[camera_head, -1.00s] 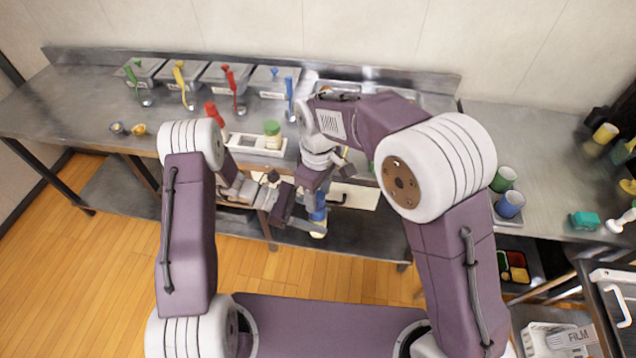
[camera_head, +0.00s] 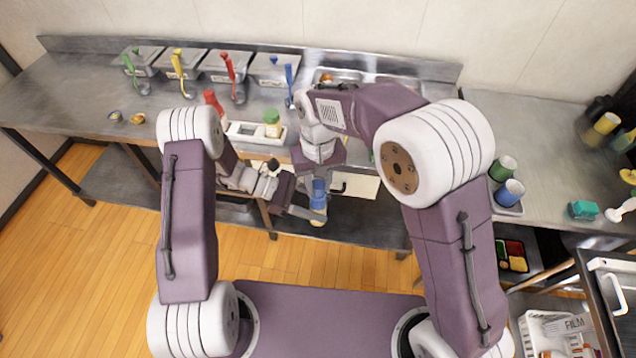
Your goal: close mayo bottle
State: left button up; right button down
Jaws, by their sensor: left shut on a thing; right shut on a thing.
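The mayo bottle, with a blue upper part (camera_head: 319,192) and a pale lower part (camera_head: 318,223), is held between my two grippers in front of the table edge. My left gripper (camera_head: 317,213) comes in from the left and is shut on the bottle at its lower part. My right gripper (camera_head: 319,178) comes down from above and is shut at the bottle's blue top. The fingers hide parts of the bottle. Whether the blue part is a cap, and whether it is fully seated, I cannot tell.
A white tray (camera_head: 241,133) with a green-topped jar (camera_head: 272,124) stands behind on the metal table. A red bottle (camera_head: 211,100) is beside it. Bins with coloured ladles line the back. Green (camera_head: 503,168) and blue (camera_head: 509,192) cups stand at the right.

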jog(key=m, duration=0.7)
jog(key=c, duration=1)
grip_release()
jog(key=shift+r, duration=0.1)
notch_tip(320, 180, up, 12)
jog(key=shift+f, duration=0.1)
